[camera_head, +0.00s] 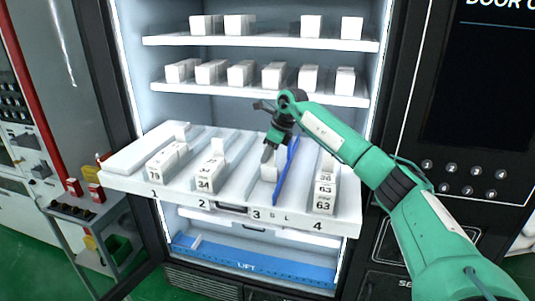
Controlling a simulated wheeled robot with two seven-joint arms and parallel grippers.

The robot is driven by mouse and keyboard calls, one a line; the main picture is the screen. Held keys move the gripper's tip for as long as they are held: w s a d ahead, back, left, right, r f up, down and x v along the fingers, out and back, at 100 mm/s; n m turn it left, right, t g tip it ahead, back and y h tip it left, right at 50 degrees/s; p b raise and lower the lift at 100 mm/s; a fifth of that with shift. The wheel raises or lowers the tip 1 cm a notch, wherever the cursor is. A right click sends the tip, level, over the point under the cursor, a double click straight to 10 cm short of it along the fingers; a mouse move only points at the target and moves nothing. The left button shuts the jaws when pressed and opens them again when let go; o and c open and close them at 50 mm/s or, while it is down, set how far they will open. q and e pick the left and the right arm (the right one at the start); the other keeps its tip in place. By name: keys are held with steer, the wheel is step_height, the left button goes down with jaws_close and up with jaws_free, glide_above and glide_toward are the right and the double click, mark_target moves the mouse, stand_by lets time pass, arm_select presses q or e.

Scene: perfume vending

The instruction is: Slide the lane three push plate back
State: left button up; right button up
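The pulled-out white shelf (232,215) has lanes numbered 1 to 4 along its front edge. In lane three, a white upright block (269,173), which looks like the push plate, stands just left of a blue divider (287,172). No numbered boxes show in front of it. My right gripper (267,154) points down at the top of this block, at or just behind it. Whether they touch is unclear. The fingers look close together, but their gap cannot be made out. My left gripper is not in view.
White numbered boxes stand in lanes one (166,163), two (210,176) and four (325,191). Two upper shelves (262,41) with white boxes are behind. A blue lift tray (250,265) lies below. A cart (95,215) stands at left.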

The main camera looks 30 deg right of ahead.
steer(key=shift+o, duration=0.8)
steer(key=shift+d+r, duration=0.1)
steer(key=shift+r, duration=0.1)
steer(key=b+v, duration=0.3)
steer(key=v, duration=1)
steer(key=shift+r+b, duration=0.15)
steer(key=shift+b, duration=0.2)
